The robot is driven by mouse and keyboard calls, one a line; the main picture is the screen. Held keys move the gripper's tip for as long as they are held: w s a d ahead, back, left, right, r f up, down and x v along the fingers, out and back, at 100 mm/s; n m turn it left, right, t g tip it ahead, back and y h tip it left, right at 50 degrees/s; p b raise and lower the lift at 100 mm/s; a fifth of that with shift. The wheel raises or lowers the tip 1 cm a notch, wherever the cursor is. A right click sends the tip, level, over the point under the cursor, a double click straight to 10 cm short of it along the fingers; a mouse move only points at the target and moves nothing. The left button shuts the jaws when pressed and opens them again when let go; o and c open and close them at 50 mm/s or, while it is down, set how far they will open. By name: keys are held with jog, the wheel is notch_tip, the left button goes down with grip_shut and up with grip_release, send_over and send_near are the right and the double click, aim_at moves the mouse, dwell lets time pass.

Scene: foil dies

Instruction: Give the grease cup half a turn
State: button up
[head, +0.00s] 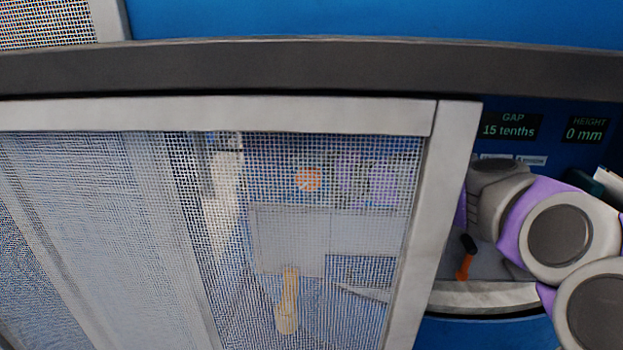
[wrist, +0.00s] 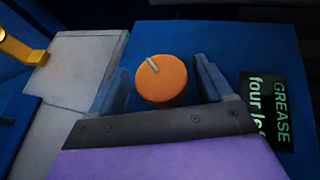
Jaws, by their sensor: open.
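The grease cup (wrist: 162,80) is an orange round knob with a pale pointer mark near its upper left edge, in the middle of the wrist view. My gripper (wrist: 160,84) is open, with one dark blue finger to the left of the cup and one to the right. A small gap seems to show on each side; whether a finger touches it I cannot tell. In the head view an orange disc, likely the same cup (head: 308,180), shows through the mesh, with purple patches of what looks like my arm beside it. My gripper is not clear there.
A mesh guard with a pale frame (head: 457,200) fills much of the head view; my arm reaches past its right side. Displays read gap 15 tenths (head: 512,126) and height 0 mm (head: 586,129). An orange-handled tool (head: 465,262) stands right.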

jog(key=shift+a, duration=0.1)
jog(key=shift+a, duration=0.45)
jog(key=shift+c, duration=1.3)
jog(key=c, duration=0.7)
jog(key=shift+f, duration=0.1)
jog(key=shift+f+y+b, duration=0.1)
jog(key=shift+y+b, duration=0.2)
jog(key=shift+b, duration=0.4)
